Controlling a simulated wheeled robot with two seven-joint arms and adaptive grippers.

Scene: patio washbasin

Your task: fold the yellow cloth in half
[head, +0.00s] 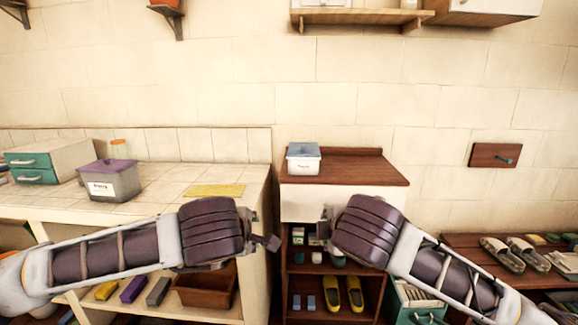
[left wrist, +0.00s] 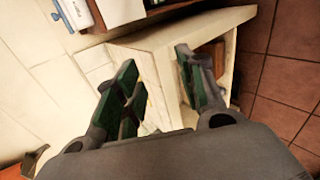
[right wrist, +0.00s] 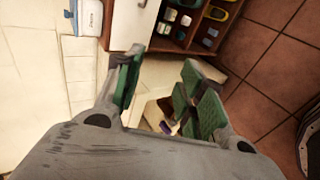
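The yellow cloth (head: 215,190) lies flat on the tiled counter (head: 150,193), near its right end, in the head view. My left gripper (head: 264,238) is in front of the counter's right end, nearer the camera than the cloth and apart from it. In the left wrist view its fingers (left wrist: 157,88) are spread with nothing clear between them. My right gripper (head: 326,224) is in front of the wooden cabinet, right of the cloth. Its fingers (right wrist: 165,88) are spread and empty in the right wrist view. I cannot make out the cloth clearly in either wrist view.
A grey box with a purple lid (head: 109,181) stands left of the cloth. A green-drawer unit (head: 50,162) is farther left. A white box with a blue lid (head: 303,159) sits on the wooden cabinet (head: 360,166). A shoe rack (head: 460,250) is at right. Counter around the cloth is clear.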

